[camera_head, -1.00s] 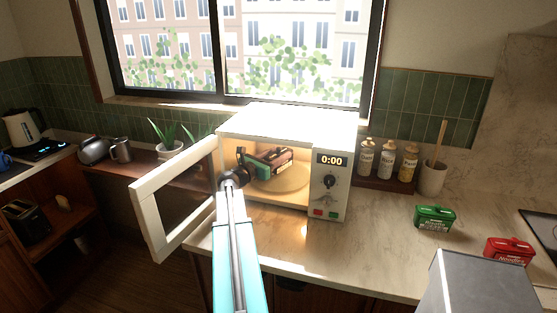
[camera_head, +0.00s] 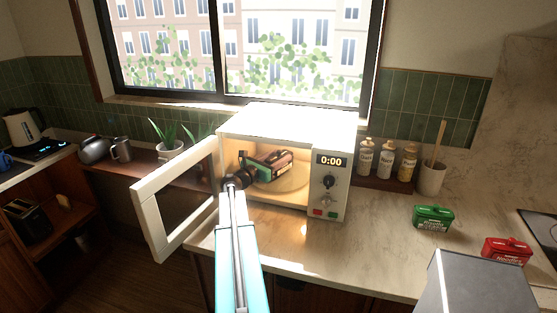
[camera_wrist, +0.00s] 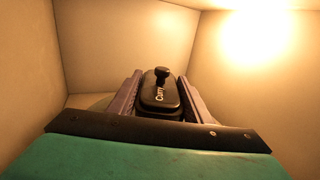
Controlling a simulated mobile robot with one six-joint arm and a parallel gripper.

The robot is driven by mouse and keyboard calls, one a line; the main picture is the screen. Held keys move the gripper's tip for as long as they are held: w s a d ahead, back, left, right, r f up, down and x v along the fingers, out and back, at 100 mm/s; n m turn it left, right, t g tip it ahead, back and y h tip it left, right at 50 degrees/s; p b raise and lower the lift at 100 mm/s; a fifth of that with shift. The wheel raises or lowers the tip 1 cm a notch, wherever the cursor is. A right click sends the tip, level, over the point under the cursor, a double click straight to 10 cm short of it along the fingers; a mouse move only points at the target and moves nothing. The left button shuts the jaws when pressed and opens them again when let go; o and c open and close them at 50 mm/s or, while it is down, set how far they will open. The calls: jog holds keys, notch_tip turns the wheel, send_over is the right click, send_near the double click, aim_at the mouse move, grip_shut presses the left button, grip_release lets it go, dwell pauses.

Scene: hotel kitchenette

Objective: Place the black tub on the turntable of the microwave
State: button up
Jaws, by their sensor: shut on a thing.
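The white microwave (camera_head: 285,125) stands on the counter with its door (camera_head: 160,205) swung open to the left. My gripper (camera_head: 278,163) is inside the lit cavity, above the turntable (camera_head: 290,190). The tub is mostly hidden by the gripper in the head view. Whether its underside touches the turntable is not visible.
The cavity walls (camera_wrist: 120,45) are close around my gripper. A green tub (camera_head: 433,217) and a red tub (camera_head: 506,249) stand on the counter at right. Several bottles (camera_head: 387,160) and a utensil crock (camera_head: 431,178) stand right of the microwave. The counter in front is clear.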

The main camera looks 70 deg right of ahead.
jog(key=shift+f, duration=0.6)
jog(key=shift+f, duration=0.2)
jog(key=o, duration=1.3)
jog(key=shift+c, duration=0.2)
jog(key=shift+a+r, duration=0.1)
jog(key=shift+r, duration=0.1)
jog(key=shift+b+v, duration=1)
jog(key=shift+v, duration=2.65)
